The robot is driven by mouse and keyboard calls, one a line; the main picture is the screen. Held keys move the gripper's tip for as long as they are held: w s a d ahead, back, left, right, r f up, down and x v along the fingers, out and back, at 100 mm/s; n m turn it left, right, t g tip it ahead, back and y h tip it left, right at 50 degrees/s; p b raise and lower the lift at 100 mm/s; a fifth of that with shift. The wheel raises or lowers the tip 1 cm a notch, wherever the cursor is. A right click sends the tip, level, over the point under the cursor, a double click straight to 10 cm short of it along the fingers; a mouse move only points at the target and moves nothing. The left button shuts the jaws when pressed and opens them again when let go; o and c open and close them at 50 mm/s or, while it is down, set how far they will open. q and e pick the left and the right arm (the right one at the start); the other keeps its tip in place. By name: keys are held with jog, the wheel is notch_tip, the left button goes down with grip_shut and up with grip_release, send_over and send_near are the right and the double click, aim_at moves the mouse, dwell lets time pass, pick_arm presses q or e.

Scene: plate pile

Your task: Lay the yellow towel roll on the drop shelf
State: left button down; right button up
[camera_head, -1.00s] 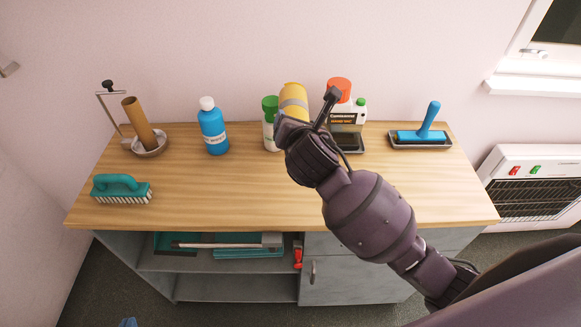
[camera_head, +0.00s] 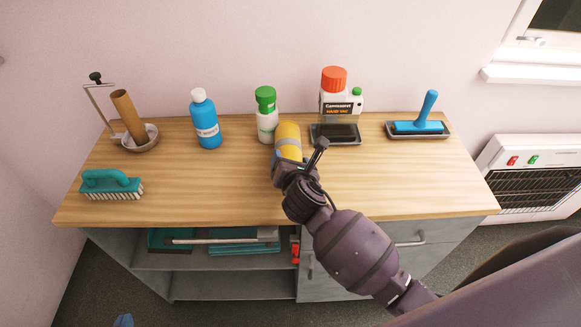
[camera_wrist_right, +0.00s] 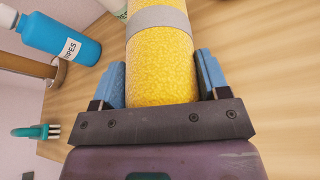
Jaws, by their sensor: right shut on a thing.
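The yellow towel roll (camera_head: 288,138) with a grey band is held in my right gripper (camera_head: 284,163), in front of the green-capped bottle in the head view. In the right wrist view the roll (camera_wrist_right: 160,65) sits between the two blue finger pads of the gripper (camera_wrist_right: 163,80), which is shut on it. The drop shelf cannot be told for sure; below the wooden counter top (camera_head: 200,190) there is an open grey shelf (camera_head: 235,284) in the cabinet.
A blue bottle (camera_head: 206,120), a green-capped bottle (camera_head: 267,115) and a red-capped white jug (camera_head: 337,92) stand along the back. A teal brush (camera_head: 112,184) lies at left, a blue roller (camera_head: 420,122) at right.

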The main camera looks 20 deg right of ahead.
jog(key=shift+f, duration=0.85)
jog(key=shift+f, duration=0.15)
jog(key=o, duration=1)
